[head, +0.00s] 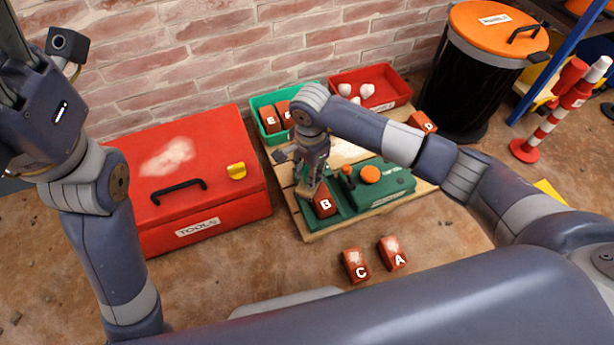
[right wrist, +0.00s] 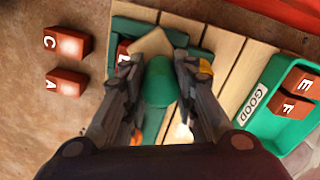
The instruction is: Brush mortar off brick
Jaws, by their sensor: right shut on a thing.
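Brick B (head: 325,201) sits in a green fixture (head: 386,181) with an orange knob, on a wooden pallet (head: 317,231). My right gripper (head: 308,181) is over the fixture beside brick B. It is shut on a brush with a green handle (right wrist: 160,82) and a tan head (right wrist: 152,42); the head partly hides brick B (right wrist: 123,50) in the right wrist view. I cannot tell whether the brush touches the brick. Bricks C (head: 355,265) and A (head: 392,253), with pale patches on top, lie on the ground. My left gripper (head: 12,45) is raised at the upper left, its fingertips out of frame.
A red toolbox (head: 197,222) with a pale dusty patch stands left of the pallet. Behind are a green GOOD bin (right wrist: 243,133) with bricks E and F, a red bin (head: 399,101) with whitish lumps, and brick D (head: 422,122). A black drum (head: 465,85) stands right.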

